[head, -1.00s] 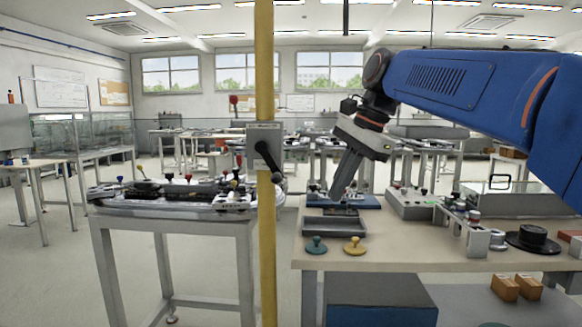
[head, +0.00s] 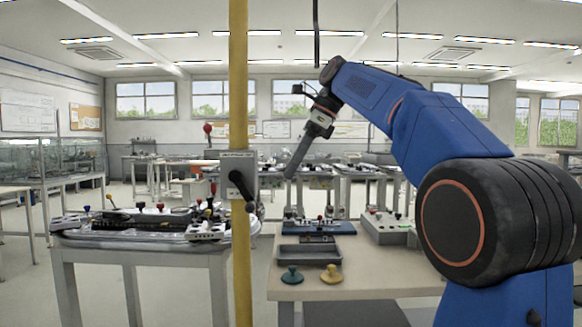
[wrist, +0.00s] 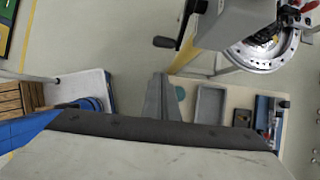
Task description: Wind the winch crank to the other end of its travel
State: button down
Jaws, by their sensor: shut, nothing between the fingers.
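The winch is a grey box (head: 238,170) on a yellow post. Its black crank (head: 241,190) points down and slightly right from the hub, with the grip at the lower end. In the wrist view the crank's black grip (wrist: 165,42) sticks out left of the grey winch box (wrist: 235,20). My gripper (head: 290,176) is shut and empty, with its fingers slanting down and left. It appears right of the crank in the head view, apart from it. In the wrist view the closed fingers (wrist: 160,90) lie below the crank grip, with a gap between.
The yellow post (head: 239,285) stands upright between two tables. The left table carries a ring track (head: 130,235) with several coloured knobs. The right workbench (head: 370,275) holds a grey tray (head: 308,254), green and yellow knobs and a control box (head: 388,230).

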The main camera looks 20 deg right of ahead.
aim_at(255, 207)
jog(key=w+a+f, duration=0.2)
jog(key=a+f, duration=0.4)
jog(key=f, duration=0.1)
jog(key=shift+a, duration=0.35)
jog(key=shift+w, duration=0.1)
jog(key=shift+w+a+f+t+y, duration=0.25)
jog(key=shift+a+f+y, duration=0.35)
jog(key=shift+f+y, duration=0.2)
jog(key=shift+w+a+f+t+y, duration=0.15)
jog(key=shift+a+f+t+y, duration=0.1)
jog(key=shift+a+f+y, duration=0.5)
jog(key=shift+d+f, duration=0.1)
jog(key=shift+d, duration=0.05)
